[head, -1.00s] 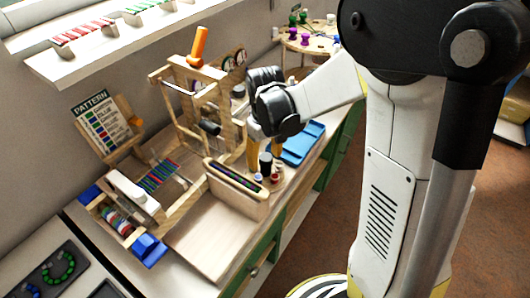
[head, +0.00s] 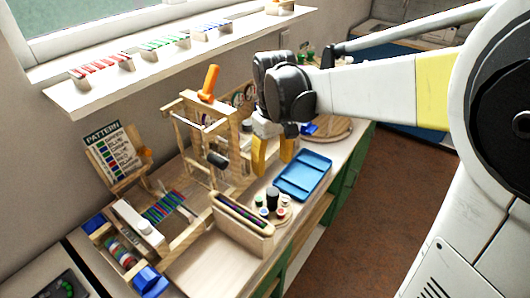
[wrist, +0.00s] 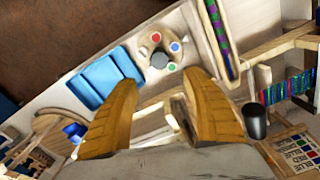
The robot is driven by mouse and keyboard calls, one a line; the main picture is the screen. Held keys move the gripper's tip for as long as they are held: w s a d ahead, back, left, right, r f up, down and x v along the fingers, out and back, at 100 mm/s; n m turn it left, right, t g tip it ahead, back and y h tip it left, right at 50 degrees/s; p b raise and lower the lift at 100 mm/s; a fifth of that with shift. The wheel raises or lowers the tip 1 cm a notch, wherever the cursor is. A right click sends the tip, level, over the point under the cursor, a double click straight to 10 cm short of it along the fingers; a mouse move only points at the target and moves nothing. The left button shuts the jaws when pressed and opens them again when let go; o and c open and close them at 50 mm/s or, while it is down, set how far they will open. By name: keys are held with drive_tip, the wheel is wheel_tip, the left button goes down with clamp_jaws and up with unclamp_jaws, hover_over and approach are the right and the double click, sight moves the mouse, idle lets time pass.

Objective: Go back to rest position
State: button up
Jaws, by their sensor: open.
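My gripper (head: 273,157) hangs over the bench with its two yellow fingers apart and nothing between them. In the head view it is above and left of the blue tray (head: 304,176), beside the wooden loom frame (head: 190,110). In the wrist view the fingers (wrist: 160,105) are spread wide, with the blue tray (wrist: 104,77) left of them and the round holder with small pots (wrist: 160,48) beyond them. My arm reaches in from the right.
A wooden bead box (head: 240,222) and the round holder with pots (head: 272,207) stand on the bench. A pattern board (head: 112,155) leans at the left. A shelf (head: 130,76) with bead racks runs along the wall. Open floor (head: 375,215) lies to the right.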

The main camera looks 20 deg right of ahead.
drive_tip(key=s+r+m+t, duration=0.2)
drive_tip(key=s+t, duration=0.5)
drive_tip(key=s, duration=0.6)
drive_tip(key=shift+r+m, duration=0.35)
drive_tip(key=shift+m, duration=0.45)
